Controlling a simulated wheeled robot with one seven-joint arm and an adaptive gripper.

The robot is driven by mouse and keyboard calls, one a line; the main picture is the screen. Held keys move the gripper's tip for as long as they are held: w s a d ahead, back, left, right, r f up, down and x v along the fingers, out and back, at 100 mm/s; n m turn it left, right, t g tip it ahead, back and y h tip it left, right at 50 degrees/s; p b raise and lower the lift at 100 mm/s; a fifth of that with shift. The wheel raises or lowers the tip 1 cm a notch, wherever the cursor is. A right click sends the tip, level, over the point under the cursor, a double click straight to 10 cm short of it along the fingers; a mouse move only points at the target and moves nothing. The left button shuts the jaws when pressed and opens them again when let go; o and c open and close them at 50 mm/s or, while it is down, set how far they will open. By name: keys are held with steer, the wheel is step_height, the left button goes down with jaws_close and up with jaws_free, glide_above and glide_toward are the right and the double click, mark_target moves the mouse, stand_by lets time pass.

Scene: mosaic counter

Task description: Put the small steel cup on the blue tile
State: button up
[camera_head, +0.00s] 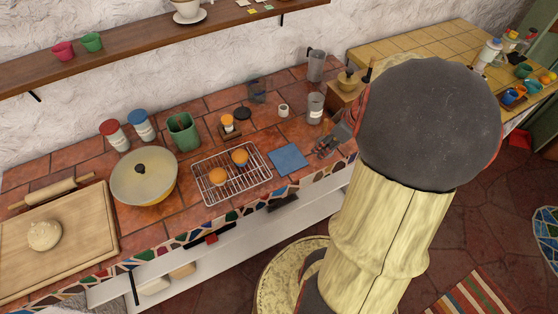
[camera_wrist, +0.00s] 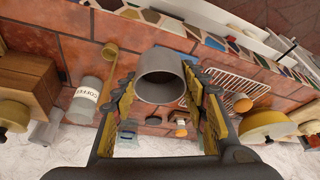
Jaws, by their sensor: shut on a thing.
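My gripper (camera_wrist: 160,76) is shut on the small steel cup (camera_wrist: 160,88), a plain grey cylinder whose round opening shows between the two fingers in the wrist view. In the head view my gripper (camera_head: 328,145) is at the counter's front right, just right of the blue tile (camera_head: 288,159). The cup is hard to make out there, among the fingers. The blue tile is a flat square, bare, lying on the terracotta counter between the wire rack and my gripper.
A wire rack (camera_head: 209,181) with two orange-brown buns is left of the tile. Behind it stand a coffee jar (camera_head: 315,108), a small white cup (camera_head: 283,111) and a tall grey jug (camera_head: 316,67). The mosaic front edge (camera_head: 235,211) is close by.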

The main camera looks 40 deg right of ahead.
glide_toward(285, 156)
steer(key=shift+w+f, duration=0.65)
steer(key=shift+w, duration=0.15)
steer(key=shift+w+a+f, duration=0.1)
steer(key=shift+a+f, duration=0.05)
steer(key=shift+f, duration=0.05)
steer(key=shift+s+b+x, duration=0.2)
steer(key=shift+x, duration=0.7)
steer(key=shift+s+b+x, duration=0.2)
steer(key=shift+x, duration=0.65)
steer(key=shift+f, duration=0.3)
steer(key=o, duration=1.1)
steer(key=shift+o, duration=0.3)
steer(key=shift+r, duration=0.15)
